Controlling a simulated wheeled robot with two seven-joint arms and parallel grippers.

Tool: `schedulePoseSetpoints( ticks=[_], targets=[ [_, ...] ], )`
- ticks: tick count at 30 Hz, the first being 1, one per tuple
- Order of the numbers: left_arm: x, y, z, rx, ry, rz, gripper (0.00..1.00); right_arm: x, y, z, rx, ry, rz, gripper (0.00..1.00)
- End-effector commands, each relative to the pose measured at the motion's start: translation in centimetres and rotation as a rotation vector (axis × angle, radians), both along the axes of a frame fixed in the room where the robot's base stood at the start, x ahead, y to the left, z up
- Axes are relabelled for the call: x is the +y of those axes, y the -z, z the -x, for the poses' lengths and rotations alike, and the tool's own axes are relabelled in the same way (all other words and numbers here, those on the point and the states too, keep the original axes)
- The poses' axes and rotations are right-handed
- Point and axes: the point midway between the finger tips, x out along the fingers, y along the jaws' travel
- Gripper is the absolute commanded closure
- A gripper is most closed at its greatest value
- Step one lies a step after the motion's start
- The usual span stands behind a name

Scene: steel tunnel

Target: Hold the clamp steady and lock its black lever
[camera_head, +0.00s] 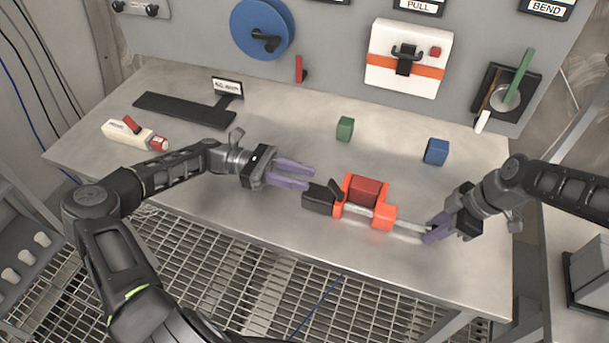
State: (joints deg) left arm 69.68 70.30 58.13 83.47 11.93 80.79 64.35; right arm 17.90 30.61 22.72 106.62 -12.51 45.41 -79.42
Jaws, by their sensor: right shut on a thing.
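The clamp (383,216) lies on the steel table near its front edge. It has orange jaws, a metal bar running right, and a black handle (318,198) at its left end. A dark red block (366,190) sits between or against the orange parts. The black lever (364,191) stands tilted up beside the left jaw. My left gripper (311,176) is open and empty, its purple fingers pointing right, just left of and behind the black handle. My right gripper (430,232) is shut on the right end of the clamp's bar.
A green cube (345,129) and a blue cube (436,152) stand behind the clamp. A white tool (135,134) and a black T-shaped plate (186,109) lie at left. The back panel carries a blue wheel (262,27) and a white box (408,60).

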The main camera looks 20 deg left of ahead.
Motion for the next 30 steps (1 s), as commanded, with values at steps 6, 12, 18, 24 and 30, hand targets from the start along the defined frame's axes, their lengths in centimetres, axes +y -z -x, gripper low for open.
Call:
schedulePoseSetpoints(
  ticks=[6,12,18,24,30],
  targets=[
    [0.0,0.01,0.0,0.0,0.0,0.0,0.71,-0.13,0.05,-0.01,0.0,0.0,0.002,1.0],
    [-0.01,0.01,0.01,0.0,0.0,0.0,0.71,-0.12,0.05,0.0,0.0,0.0,0.002,0.71],
    [-0.02,0.0,0.01,0.0,0.001,0.0,0.71,-0.06,0.03,0.0,0.0,0.0,0.001,0.55],
    [-0.02,0.0,0.01,0.0,0.001,0.0,0.71,-0.03,0.02,0.01,0.0,0.0,0.001,0.53],
    [-0.02,0.0,0.01,0.0,0.001,0.0,0.71,-0.26,-0.49,-0.06,-0.002,0.001,0.001,0.53]
  ],
)
